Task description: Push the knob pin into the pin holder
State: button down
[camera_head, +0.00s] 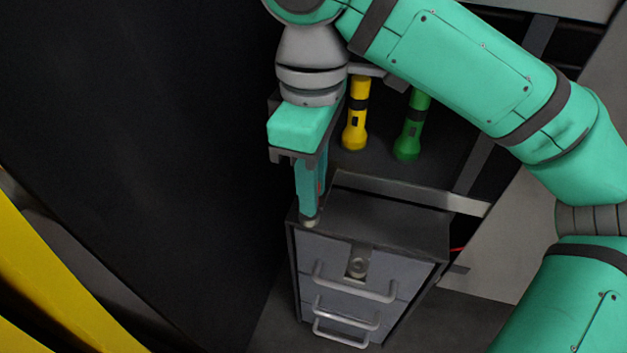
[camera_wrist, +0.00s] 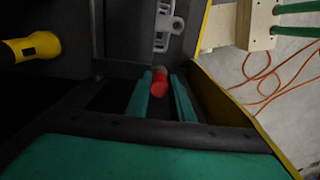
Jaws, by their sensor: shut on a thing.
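My gripper (camera_head: 309,210) points down over the front left corner of a grey drawer cabinet. In the wrist view its two teal fingers (camera_wrist: 160,82) are shut on the red knob pin (camera_wrist: 159,88), which sits between the fingertips. Only a sliver of red shows between the fingers in the head view. A small grey metal piece (camera_head: 308,221) shows just under the fingertips; I cannot tell whether it belongs to the pin or the cabinet. A metal plate with a round fitting (camera_head: 357,263) is on the top drawer's front. I cannot tell for sure which part is the pin holder.
The drawer cabinet (camera_head: 390,222) has several bar handles. A yellow flashlight (camera_head: 355,125) and a green flashlight (camera_head: 410,130) stand on the dark shelf behind it. A black panel (camera_head: 150,130) rises at left. Orange cord (camera_wrist: 265,75) lies on the floor.

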jog(key=shift+w+f, duration=0.15)
jog(key=shift+f, duration=0.2)
jog(key=shift+f, duration=0.2)
jog(key=shift+a+f, duration=0.15)
jog(key=shift+f, duration=0.55)
dwell(0.3)
jog(key=c, duration=1.5)
grip_release()
